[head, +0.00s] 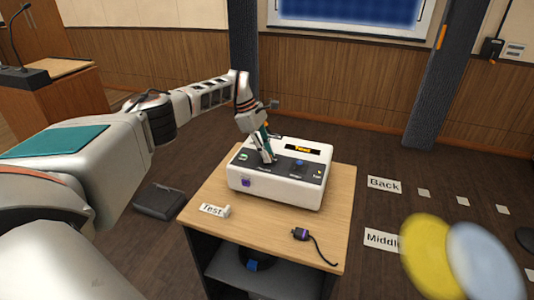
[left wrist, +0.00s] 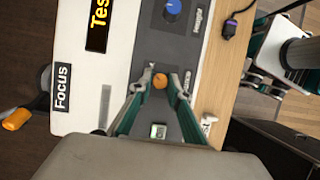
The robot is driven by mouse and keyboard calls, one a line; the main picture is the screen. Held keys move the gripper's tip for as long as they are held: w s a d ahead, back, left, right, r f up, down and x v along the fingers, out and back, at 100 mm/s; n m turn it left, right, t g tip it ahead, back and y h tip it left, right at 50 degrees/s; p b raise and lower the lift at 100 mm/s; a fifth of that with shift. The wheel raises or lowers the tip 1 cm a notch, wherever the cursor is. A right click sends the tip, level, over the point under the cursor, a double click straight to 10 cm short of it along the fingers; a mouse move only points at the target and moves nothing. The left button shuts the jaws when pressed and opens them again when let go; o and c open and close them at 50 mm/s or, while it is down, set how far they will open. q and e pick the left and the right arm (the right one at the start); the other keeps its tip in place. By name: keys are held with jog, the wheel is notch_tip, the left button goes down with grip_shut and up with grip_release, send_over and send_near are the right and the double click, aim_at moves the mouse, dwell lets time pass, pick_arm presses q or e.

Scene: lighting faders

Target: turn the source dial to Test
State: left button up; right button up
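The white console (head: 280,200) stands on a small wooden table. Its source dial seems to be the orange knob (left wrist: 159,81); in the head view my gripper hides it. My left gripper (head: 268,157) reaches down onto the console's dark panel. In the left wrist view its fingers (left wrist: 163,84) stand close on both sides of the orange knob and seem closed on it. The display (left wrist: 99,22) shows orange letters starting "Tes", cut off by the frame edge; in the head view the display (head: 302,150) is too small to read surely. My right gripper is out of view.
A blue knob (left wrist: 172,8) is beside the orange one, with a slider (left wrist: 105,106) near the "Focus" label (left wrist: 62,87). On the table lie a "Test" card (head: 212,209) and a dark plug with cable (head: 301,234). A dark case (head: 159,201) is on the floor.

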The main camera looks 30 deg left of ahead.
pick_arm(q)
jog(key=shift+o, duration=1.3)
jog(key=shift+r, duration=0.1)
jog(key=v, duration=1.1)
jog(key=shift+a+r, duration=0.2)
jog(key=shift+r, duration=0.15)
jog(key=shift+s, duration=0.1)
